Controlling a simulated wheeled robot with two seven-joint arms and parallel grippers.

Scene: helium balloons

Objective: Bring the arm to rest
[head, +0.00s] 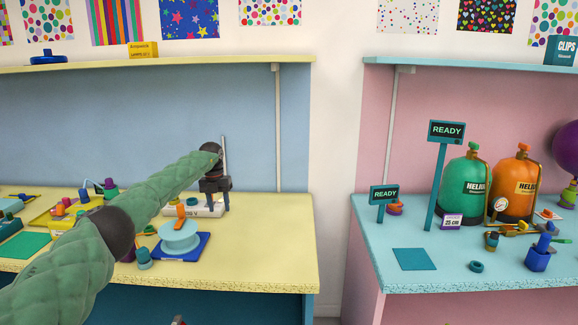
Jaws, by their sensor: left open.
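My left arm, in a green quilted sleeve, reaches in from the lower left of the head view. Its dark left gripper (216,205) points down over the yellow worktop (270,245), in front of the blue back panel. The gripper is open, and I see nothing held in it. Its tips are close to a white block marked "V" (193,212) in the picture; I cannot tell if they touch it. The sleeve hides part of the worktop behind it. My right gripper is not in view.
On the turquoise table (360,240) at right stand green (464,187) and orange (517,186) helium tanks and two READY signs. A gap separates the tables. The yellow worktop's right end is clear.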

